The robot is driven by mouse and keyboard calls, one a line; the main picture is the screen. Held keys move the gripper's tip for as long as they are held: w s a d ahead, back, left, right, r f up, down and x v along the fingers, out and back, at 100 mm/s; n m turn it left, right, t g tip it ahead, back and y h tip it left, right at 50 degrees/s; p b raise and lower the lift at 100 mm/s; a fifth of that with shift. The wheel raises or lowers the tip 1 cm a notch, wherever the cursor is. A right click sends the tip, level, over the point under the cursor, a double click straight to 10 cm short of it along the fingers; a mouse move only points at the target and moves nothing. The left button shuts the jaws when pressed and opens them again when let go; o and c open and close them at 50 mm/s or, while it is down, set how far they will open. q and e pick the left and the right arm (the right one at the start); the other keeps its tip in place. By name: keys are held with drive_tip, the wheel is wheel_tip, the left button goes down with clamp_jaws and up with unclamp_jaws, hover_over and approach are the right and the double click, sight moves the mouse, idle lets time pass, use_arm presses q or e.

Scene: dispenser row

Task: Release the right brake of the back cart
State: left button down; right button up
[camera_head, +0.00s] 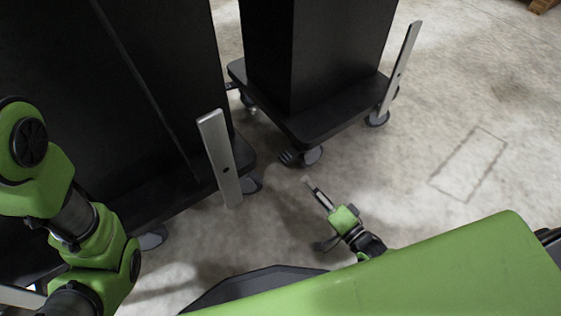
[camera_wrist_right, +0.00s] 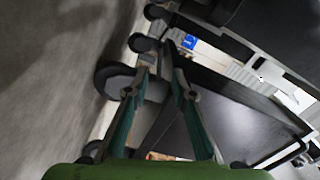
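The back cart (camera_head: 335,125) is a black block on a flat black base in the upper middle of the head view. A caster (camera_head: 312,155) shows under its near corner, with a dark pedal-like piece (camera_head: 288,157) beside it. Another caster (camera_head: 377,119) sits under its right corner. My right gripper (camera_head: 311,186) is low over the floor, in front of the near corner and apart from it. In the right wrist view its two teal fingers (camera_wrist_right: 158,75) converge with a narrow gap between the tips, holding nothing. My left gripper is out of view.
Another silver bar (camera_head: 400,70) stands at the back cart's right edge. The concrete floor (camera_head: 470,120) at the right is clear.

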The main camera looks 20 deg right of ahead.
sight(288, 160)
drive_tip(key=b+x, duration=0.5)
drive_tip(key=x, duration=0.6)
drive_tip(key=shift+f, duration=0.15)
drive_tip(key=shift+w+a, duration=0.15)
drive_tip(key=shift+w, duration=0.3)
clamp_jaws()
